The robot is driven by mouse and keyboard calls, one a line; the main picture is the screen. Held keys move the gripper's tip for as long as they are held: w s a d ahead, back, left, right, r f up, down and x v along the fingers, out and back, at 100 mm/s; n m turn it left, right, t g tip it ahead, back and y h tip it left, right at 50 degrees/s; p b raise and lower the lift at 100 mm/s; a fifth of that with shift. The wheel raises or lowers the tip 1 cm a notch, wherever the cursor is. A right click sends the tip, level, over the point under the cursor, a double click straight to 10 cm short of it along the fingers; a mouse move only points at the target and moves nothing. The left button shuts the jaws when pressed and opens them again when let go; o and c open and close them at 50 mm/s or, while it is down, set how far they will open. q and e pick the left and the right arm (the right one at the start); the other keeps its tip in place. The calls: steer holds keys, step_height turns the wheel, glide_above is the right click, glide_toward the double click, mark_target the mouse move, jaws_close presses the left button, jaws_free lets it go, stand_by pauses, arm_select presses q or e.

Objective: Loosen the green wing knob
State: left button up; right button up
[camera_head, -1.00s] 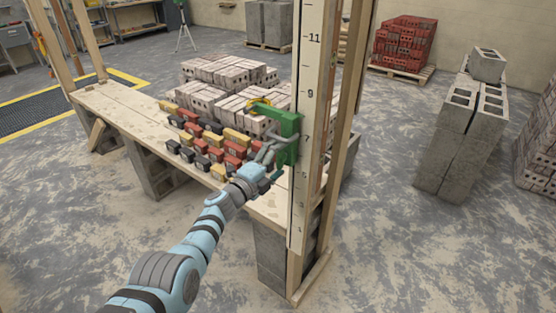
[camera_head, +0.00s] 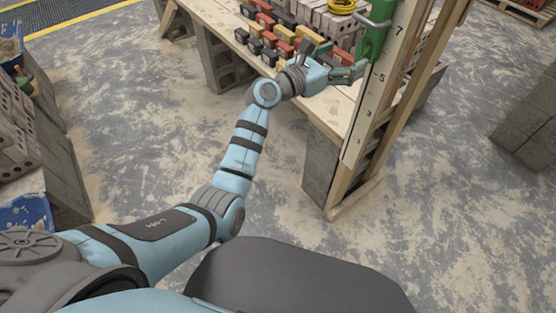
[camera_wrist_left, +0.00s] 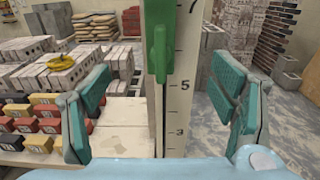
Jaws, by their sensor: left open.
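The green wing knob (camera_wrist_left: 159,52) stands upright in the left wrist view, on the front of a green clamp body (camera_wrist_left: 162,12) on the marked pole. In the head view the green clamp (camera_head: 375,40) is at the top right, with a grey handle; the knob is hard to make out there. My left gripper (camera_head: 336,62) is open just below and in front of the clamp. In the wrist view my left gripper's fingers (camera_wrist_left: 163,85) are spread either side of the pole, with the knob between and slightly above them, untouched. My right gripper is not in view.
The marked pole (camera_wrist_left: 178,108) stands at the end of a wooden plank bench (camera_head: 322,108). Coloured blocks (camera_head: 285,45) and bricks (camera_wrist_left: 55,75) lie on the bench, left of the pole. A yellow coil (camera_wrist_left: 61,62) rests on the bricks. Open floor (camera_head: 440,200) lies to the right.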

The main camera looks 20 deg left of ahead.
arm_select(q)
steer(key=p+v, duration=0.2)
steer(key=v, duration=0.7)
steer(key=s+a+f+m+g+y, duration=0.1)
steer(key=a+f+m+y, duration=0.1)
steer(key=f, duration=0.7)
steer(key=s+a+f+m+g+y+b, duration=0.1)
steer(key=s+a+f+m+y, duration=0.1)
steer(key=f, duration=0.8)
steer(key=s+a+f+m+g+y+b, duration=0.1)
steer(key=s+a+f+m+y, duration=0.1)
steer(key=f, duration=0.8)
steer(key=shift+a+m+g, duration=0.3)
steer(key=shift+m+g, duration=0.1)
steer(key=shift+m, duration=0.1)
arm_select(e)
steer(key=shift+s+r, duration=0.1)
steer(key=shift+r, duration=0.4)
